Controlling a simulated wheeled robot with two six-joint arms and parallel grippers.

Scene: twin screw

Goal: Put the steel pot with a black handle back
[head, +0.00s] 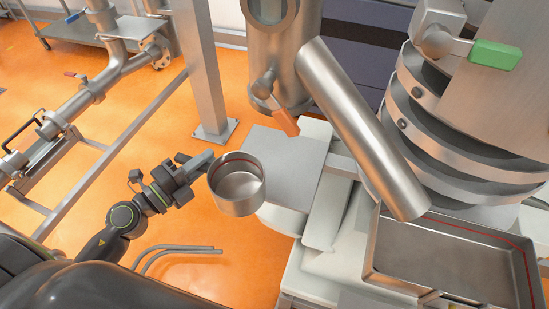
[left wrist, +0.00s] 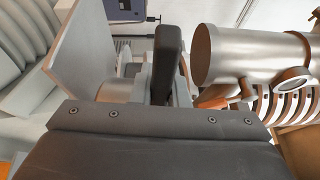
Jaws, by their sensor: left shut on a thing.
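The steel pot (head: 238,196) is upright in the head view, open at the top and apparently empty, with a thin red line inside its rim. My left gripper (head: 201,163) is at the pot's left side, shut on its handle. The handle is mostly hidden by the gripper in the head view. In the left wrist view a black upright bar (left wrist: 168,55) stands in front of the gripper; I cannot tell whether it is the handle or a finger. The pot overlaps the left edge of a grey platform (head: 290,165); I cannot tell whether they touch. My right gripper is not in view.
A slanted steel tube (head: 360,125) and a valve with an orange handle (head: 285,123) are right of and beyond the pot. A steel tray (head: 445,260) lies lower right. A steel frame post (head: 205,70) stands behind.

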